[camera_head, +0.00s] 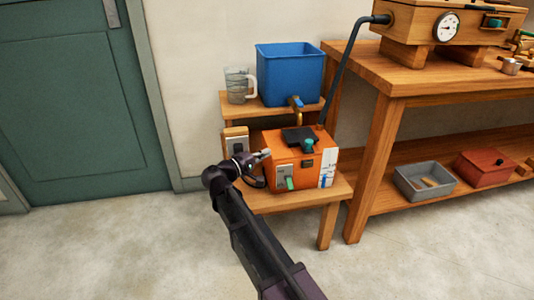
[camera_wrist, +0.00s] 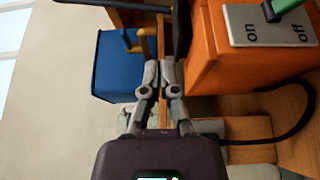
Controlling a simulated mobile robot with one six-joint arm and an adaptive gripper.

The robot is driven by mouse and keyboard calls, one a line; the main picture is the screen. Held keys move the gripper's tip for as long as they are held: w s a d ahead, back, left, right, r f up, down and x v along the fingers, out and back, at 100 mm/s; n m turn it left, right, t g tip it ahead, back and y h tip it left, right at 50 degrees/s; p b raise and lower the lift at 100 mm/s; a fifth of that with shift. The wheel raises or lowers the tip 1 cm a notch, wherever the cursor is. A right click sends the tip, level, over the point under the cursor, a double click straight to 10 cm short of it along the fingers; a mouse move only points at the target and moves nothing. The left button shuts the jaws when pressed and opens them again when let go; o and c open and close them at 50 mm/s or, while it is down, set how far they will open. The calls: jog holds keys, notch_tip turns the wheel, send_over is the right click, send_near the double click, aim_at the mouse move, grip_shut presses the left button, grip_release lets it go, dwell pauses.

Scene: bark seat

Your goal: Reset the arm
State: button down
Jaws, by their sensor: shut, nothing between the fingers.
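My arm (camera_head: 255,240) reaches forward from the bottom of the head view. My gripper (camera_head: 265,154) is at the left front of an orange box (camera_head: 315,160) on a low wooden stand. In the wrist view my gripper (camera_wrist: 159,70) is shut and empty, its fingertips close together. The side of the orange box (camera_wrist: 215,50) is just right of the fingers.
A blue tub (camera_head: 290,72) with a tap and a glass mug (camera_head: 238,84) stand on the upper step. A wooden bench (camera_head: 375,75) with a gauge device (camera_head: 446,27) is at right. A black cable (camera_wrist: 290,130) loops beside the box. Floor at left (camera_head: 110,245) is clear.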

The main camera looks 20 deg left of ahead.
jog(key=shift+d, duration=0.1)
jog(key=s+d+f+m+g+y+p, duration=0.1)
jog(key=d+f+m+g+p, duration=0.25)
jog(key=d, duration=0.95)
jog(key=s+d+f+m+g+y, duration=0.15)
jog(key=d+f+g, duration=0.4)
jog(key=d, duration=0.75)
jog(key=s+d+f+m+g+y+p, duration=0.2)
jog(key=s+d+m+g+y+p, duration=0.5)
jog(key=s+d, duration=0.6)
notch_tip(320, 180, up, 38)
jog(key=t+p, duration=0.1)
jog(key=p, duration=3.4)
jog(key=shift+n, duration=0.4)
jog(key=shift+y, duration=0.25)
